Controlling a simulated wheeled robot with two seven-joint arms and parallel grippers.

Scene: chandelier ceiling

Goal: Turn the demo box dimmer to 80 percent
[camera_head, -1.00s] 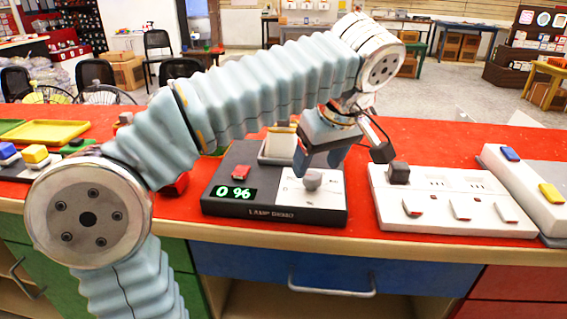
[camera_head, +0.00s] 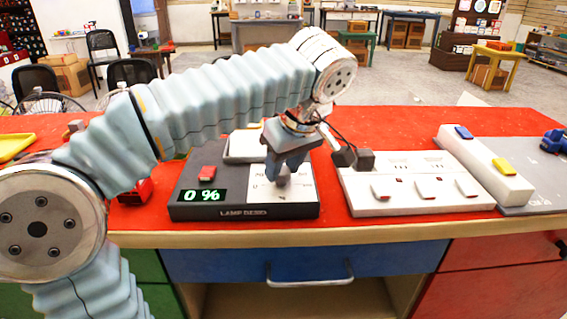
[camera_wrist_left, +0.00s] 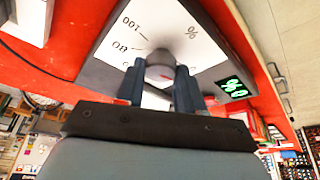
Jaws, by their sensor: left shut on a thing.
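A grey dimmer knob (camera_head: 283,180) stands on the plate. My left gripper (camera_head: 285,174) points down over the plate with its fingers around the knob. In the left wrist view the knob (camera_wrist_left: 160,72) sits between the two fingers (camera_wrist_left: 160,88), shut on it, beside markings such as 100 and %. The knob's pointer direction is mostly hidden. My right gripper is not in view.
A red button (camera_head: 207,173) is on the box's left part. A white power strip (camera_head: 415,200) with switches and a black plug (camera_head: 365,159) lies to the right. Farther right is a white block with blue and yellow buttons (camera_head: 504,167). A blue drawer (camera_head: 200,266) is below the counter.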

